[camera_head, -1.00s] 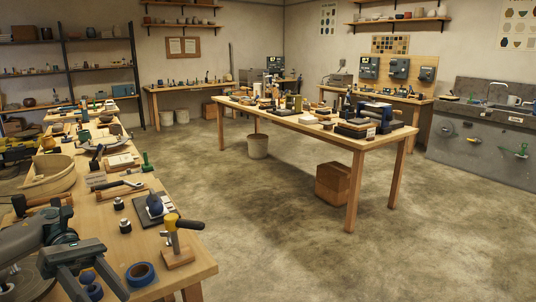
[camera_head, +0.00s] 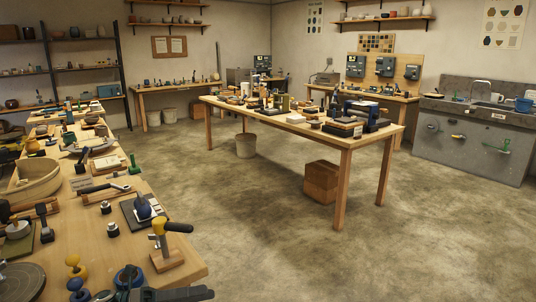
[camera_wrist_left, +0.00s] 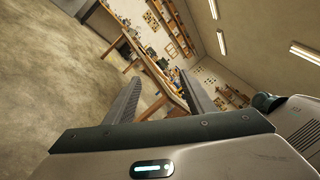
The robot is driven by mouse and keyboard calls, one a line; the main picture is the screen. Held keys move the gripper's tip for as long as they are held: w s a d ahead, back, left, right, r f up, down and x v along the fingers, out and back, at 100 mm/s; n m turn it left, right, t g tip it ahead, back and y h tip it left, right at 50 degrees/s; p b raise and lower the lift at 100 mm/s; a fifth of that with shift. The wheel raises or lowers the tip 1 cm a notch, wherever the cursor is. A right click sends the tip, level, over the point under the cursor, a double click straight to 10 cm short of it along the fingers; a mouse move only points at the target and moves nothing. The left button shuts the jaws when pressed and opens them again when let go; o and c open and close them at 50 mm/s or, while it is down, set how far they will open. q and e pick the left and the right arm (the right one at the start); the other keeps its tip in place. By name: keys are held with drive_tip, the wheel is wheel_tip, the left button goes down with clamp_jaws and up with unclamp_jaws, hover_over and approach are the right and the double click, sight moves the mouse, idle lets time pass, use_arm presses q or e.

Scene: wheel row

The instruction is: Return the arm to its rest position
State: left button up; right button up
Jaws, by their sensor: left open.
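My left gripper (camera_head: 172,294) shows only in part at the bottom edge of the head view, by the front end of the left workbench (camera_head: 105,232). In the left wrist view its two dark fingers (camera_wrist_left: 160,80) stand apart with nothing between them, so it is open and empty. The wrist view looks out tilted across the room, with floor, a table and shelves beyond the fingers. Most of the left arm is out of the head view. My right gripper is not in view.
Near the gripper, a yellow-headed tool with a black handle (camera_head: 160,238) stands on a wooden block, and a blue tape roll (camera_head: 130,277) lies on the bench. A wooden tub (camera_head: 35,180) sits farther back. Open floor (camera_head: 255,235) lies right of the bench, before the central table (camera_head: 320,130).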

use_arm(q)
drive_tip(key=w+d+f+n+t+y, duration=0.25)
drive_tip(key=f+n+t+y, duration=0.25)
drive_tip(key=f+n+t, duration=0.85)
drive_tip(key=s+a+f+n+g+y+p, duration=0.1)
drive_tip(key=s+f+n+y, duration=0.1)
drive_tip(key=f+n+y, duration=0.35)
drive_tip(key=s+a+f+n+g+y, duration=0.1)
drive_tip(key=s+a+f+n+y, duration=0.1)
drive_tip(key=f+n, duration=0.7)
drive_tip(key=s+f+n+g+y, duration=0.3)
drive_tip(key=s+f+n+g, duration=0.1)
drive_tip(key=s+f, duration=0.9)
drive_tip(key=s+a+f+n+g+y, duration=0.1)
drive_tip(key=s+f+n+g+y, duration=0.2)
drive_tip(key=s+f+n, duration=0.4)
drive_tip(key=s+f, duration=0.3)
drive_tip(key=s, duration=0.3)
drive_tip(key=s+f+g, duration=0.1)
drive_tip(key=s+f, duration=0.3)
drive_tip(key=s, duration=0.3)
drive_tip(key=shift+a+p, duration=0.2)
drive_tip(key=shift+p, duration=0.15)
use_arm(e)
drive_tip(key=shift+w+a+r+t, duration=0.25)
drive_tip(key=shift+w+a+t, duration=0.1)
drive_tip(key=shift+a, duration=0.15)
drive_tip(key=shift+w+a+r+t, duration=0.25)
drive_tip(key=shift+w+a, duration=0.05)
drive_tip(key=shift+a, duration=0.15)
